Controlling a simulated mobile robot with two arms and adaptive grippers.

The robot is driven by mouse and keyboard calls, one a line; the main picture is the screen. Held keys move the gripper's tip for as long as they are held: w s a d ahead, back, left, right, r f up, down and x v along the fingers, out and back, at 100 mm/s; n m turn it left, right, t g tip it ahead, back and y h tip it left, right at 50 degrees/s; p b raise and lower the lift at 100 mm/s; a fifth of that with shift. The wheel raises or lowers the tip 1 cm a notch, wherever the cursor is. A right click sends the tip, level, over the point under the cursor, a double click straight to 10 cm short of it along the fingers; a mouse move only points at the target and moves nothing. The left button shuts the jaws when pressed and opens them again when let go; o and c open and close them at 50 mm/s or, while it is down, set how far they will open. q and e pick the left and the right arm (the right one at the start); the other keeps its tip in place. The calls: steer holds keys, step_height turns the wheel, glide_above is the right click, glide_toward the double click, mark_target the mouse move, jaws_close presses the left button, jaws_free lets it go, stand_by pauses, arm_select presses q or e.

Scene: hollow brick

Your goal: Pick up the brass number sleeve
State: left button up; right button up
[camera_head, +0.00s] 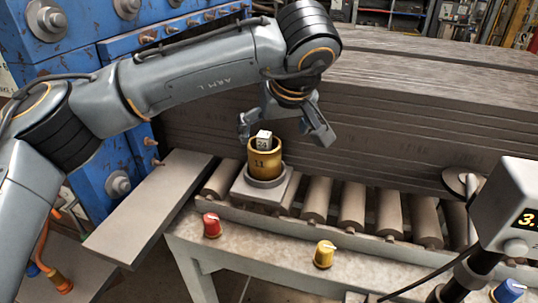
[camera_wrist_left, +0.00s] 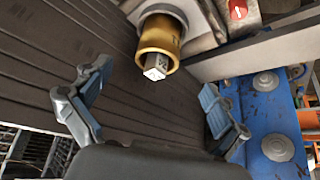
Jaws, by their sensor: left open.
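The brass number sleeve (camera_head: 261,159), marked 11, stands upright in a grey round seat on a square plate (camera_head: 251,195) over the rollers. A pale square post (camera_head: 263,138) with a number on it sticks out of the sleeve's top. In the left wrist view the sleeve (camera_wrist_left: 158,38) and the post's end (camera_wrist_left: 156,66) show at upper centre. My left gripper (camera_head: 284,128) is open and empty, its fingers apart, above and slightly right of the sleeve, not touching it. Its fingers also flank the lower half of the left wrist view (camera_wrist_left: 154,88). My right gripper is not in view.
Red (camera_head: 212,224), yellow (camera_head: 324,254) and blue (camera_head: 508,291) knobs line the front rail. A stack of long grey slabs (camera_head: 420,120) rises behind the rollers (camera_head: 352,205). A blue machine (camera_head: 75,60) is at left, a display box (camera_head: 512,205) at right.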

mark_target(269, 151)
arm_select(q)
steer(key=x, duration=0.1)
steer(key=p+x, duration=0.1)
steer(key=x, duration=0.1)
steer(key=shift+s+a+f, duration=0.15)
steer(key=shift+a, duration=0.1)
steer(key=x, duration=0.4)
steer(key=shift+d+p, duration=0.15)
steer(key=shift+p, duration=0.2)
steer(key=shift+w+f, duration=0.15)
steer(key=shift+w, duration=0.05)
steer(key=shift+w+f+p, duration=0.1)
steer(key=shift+f+p, duration=0.1)
steer(key=shift+p, duration=0.15)
steer(key=p+x, duration=0.2)
steer(key=x, duration=0.1)
steer(key=shift+w+f, duration=0.1)
steer(key=shift+f, duration=0.15)
steer(key=shift+w+f, duration=0.25)
steer(key=shift+f, duration=0.25)
steer(key=c, duration=1.4)
steer(key=shift+r, duration=0.1)
steer(key=shift+c, duration=1.4)
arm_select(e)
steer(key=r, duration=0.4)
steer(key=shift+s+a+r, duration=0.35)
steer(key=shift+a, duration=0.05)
